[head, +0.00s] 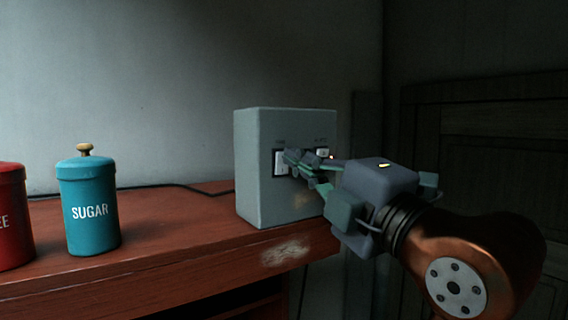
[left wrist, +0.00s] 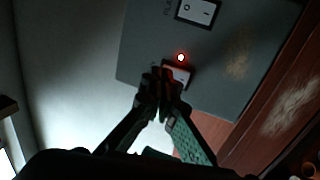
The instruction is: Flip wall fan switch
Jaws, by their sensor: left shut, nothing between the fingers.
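A grey switch box (head: 256,165) stands on the red-brown table against the wall. Its front has two white rocker switches. The left switch (head: 280,162) has my left gripper (head: 291,158) at its right edge; the right switch (head: 322,152) is partly hidden behind the gripper. My left gripper is shut and empty. In the left wrist view, its closed fingertips (left wrist: 162,83) overlap the nearer switch (left wrist: 178,75), and a red lamp (left wrist: 181,57) glows beside that switch. The other switch (left wrist: 197,11) is clear. I cannot tell whether the fingertips touch the switch.
A blue SUGAR canister (head: 89,205) and a red canister (head: 14,217) stand on the table (head: 160,250) to the left. A dark cable (head: 165,186) runs along the wall to the box. A dark door (head: 500,150) is at the right.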

